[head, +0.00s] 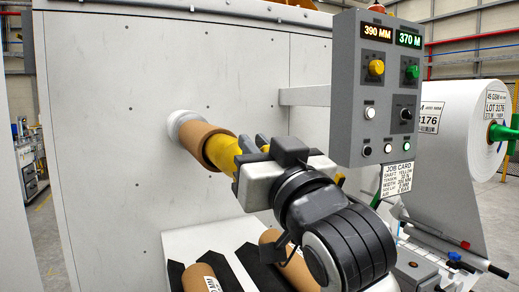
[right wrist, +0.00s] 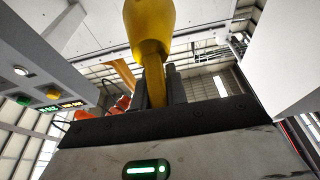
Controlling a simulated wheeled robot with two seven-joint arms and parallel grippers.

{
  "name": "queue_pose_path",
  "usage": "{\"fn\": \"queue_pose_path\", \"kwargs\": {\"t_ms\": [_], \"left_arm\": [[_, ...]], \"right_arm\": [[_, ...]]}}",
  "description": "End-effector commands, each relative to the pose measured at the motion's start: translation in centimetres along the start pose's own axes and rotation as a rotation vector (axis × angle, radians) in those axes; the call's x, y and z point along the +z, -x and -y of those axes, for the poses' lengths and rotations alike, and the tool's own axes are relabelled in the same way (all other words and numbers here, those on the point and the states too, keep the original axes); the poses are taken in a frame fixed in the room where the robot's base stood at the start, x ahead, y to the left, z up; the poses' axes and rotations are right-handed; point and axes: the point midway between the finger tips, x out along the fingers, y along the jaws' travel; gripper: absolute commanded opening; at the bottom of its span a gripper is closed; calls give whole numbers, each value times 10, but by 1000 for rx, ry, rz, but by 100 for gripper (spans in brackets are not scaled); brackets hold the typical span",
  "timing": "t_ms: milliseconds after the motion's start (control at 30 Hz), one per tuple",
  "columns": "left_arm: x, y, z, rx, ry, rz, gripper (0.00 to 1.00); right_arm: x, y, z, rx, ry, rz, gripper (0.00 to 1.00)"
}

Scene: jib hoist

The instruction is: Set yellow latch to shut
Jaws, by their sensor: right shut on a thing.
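A yellow part (head: 224,153), which I take to be the yellow latch, sticks out from a brown cardboard core on a shaft at the light grey machine wall. My right gripper (head: 255,143) is at its near end, shut on it. In the right wrist view the yellow part (right wrist: 150,25) is wide at the top and narrows down between the two dark fingers (right wrist: 158,88). The fingers and gripper body hide its near end in the head view. I cannot tell the latch's setting. My left gripper is not in view.
A grey control panel (head: 345,95) with displays, a yellow knob (head: 376,68) and a green knob (head: 412,72) stands close right of my gripper. A job card (head: 397,178) hangs below it. Brown cores (head: 200,278) lie on dark supports below. A white roll (head: 465,115) is at right.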

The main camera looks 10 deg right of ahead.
Motion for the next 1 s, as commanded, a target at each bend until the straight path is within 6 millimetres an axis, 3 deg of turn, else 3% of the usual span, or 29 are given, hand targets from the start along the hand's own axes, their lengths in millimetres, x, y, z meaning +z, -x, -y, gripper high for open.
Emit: {"fn": "queue_pose_path", "kwargs": {"t_ms": [333,800,933,1000], "left_arm": [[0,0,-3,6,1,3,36],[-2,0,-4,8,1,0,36],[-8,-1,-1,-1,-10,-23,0],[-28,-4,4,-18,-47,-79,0]], "right_arm": [[-2,-5,0,-1,-1,123,0],[-1,-6,0,0,-2,138,0],[-1,-6,0,0,-2,138,0],[-1,-6,0,0,-2,138,0]]}}
